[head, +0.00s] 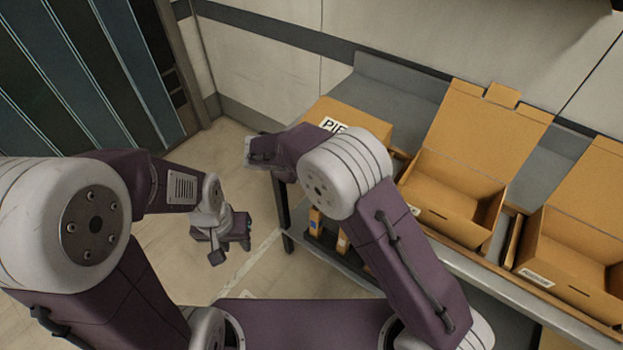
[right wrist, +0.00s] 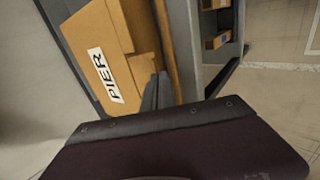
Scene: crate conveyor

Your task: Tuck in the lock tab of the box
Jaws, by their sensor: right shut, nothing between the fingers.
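A brown cardboard box (head: 345,112) with a printed "PIER" label stands at the left end of the conveyor, its lid down. It also shows in the right wrist view (right wrist: 95,40). My right arm hides part of it in the head view, and I cannot make out its lock tab. My right gripper (head: 252,152) is shut and empty, left of this box and apart from it; its fingers are hard to see. My left gripper (head: 232,250) is open and empty, lower left of the box over the floor, well away from it.
Two open boxes with raised lids, one in the middle (head: 440,187) and one at the far right (head: 570,250), stand along the conveyor (head: 470,262). Small packages (head: 315,222) lie on a lower shelf. The floor (head: 165,250) at left is clear.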

